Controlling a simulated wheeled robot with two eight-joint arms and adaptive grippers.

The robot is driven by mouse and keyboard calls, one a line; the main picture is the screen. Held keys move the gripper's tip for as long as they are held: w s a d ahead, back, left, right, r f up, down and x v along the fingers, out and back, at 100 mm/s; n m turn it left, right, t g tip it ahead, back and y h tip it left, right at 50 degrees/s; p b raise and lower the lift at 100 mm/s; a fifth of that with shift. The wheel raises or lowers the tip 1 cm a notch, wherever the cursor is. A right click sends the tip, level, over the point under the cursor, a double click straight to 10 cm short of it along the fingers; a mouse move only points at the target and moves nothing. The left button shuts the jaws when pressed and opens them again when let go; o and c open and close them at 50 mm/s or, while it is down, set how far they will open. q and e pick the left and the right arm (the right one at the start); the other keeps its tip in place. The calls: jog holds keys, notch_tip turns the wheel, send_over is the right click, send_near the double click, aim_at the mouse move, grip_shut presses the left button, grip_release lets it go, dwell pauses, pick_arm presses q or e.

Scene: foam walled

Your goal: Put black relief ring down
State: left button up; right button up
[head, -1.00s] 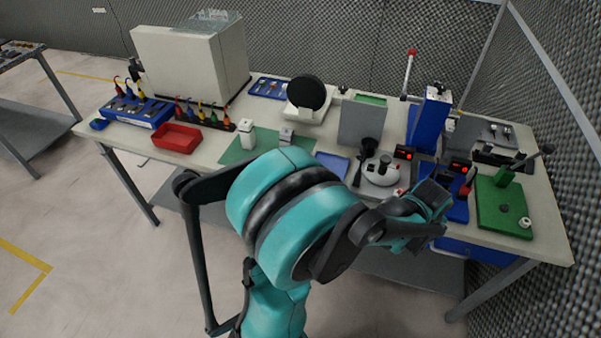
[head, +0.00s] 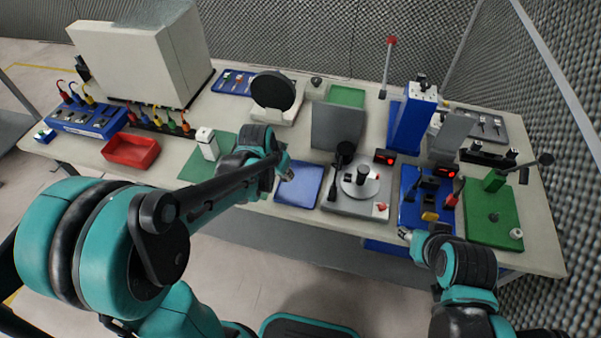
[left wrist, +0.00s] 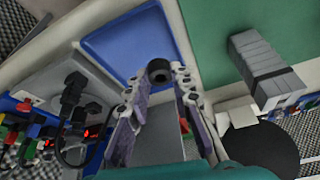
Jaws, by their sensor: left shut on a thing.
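The black relief ring (left wrist: 158,70) is a short, dark ring held between the fingertips of my left gripper (left wrist: 160,76) in the left wrist view. The flat blue tray (left wrist: 118,45) lies just beyond the ring; I cannot tell the height between them. In the head view, my left gripper (head: 287,172) is at the upper left edge of the blue tray (head: 304,190), and the ring cannot be made out there. My right gripper (head: 406,234) is at the table's front edge, by the blue fixture plate; its fingers are too small to read.
Right of the tray stands a grey fixture (head: 362,186) with a round plate and black handle. A green mat (head: 195,172) lies left, with a white block (head: 207,143). A red bin (head: 131,150) is farther left. A green plate (head: 490,215) is at the right.

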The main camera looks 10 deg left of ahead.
pick_arm(q)
jog(key=r+m, duration=0.1)
jog(key=m, duration=0.1)
jog(key=r+m+h, duration=0.1)
jog(key=m, duration=0.1)
jog(key=r+m+h, duration=0.1)
jog(key=m, duration=0.1)
jog(key=shift+w+d+r+g, duration=0.15)
jog(key=shift+d+r+g, duration=0.25)
jog(key=shift+f, duration=0.25)
jog(key=b, duration=0.2)
send_over(292, 189)
jog(key=a, duration=0.1)
jog(key=shift+m, duration=0.3)
jog(key=f, duration=0.4)
jog(key=shift+s+f, duration=0.4)
jog(key=shift+f+b, duration=0.75)
jog(key=shift+f, duration=1.45)
jog(key=shift+f, duration=0.15)
jog(key=o, duration=0.8)
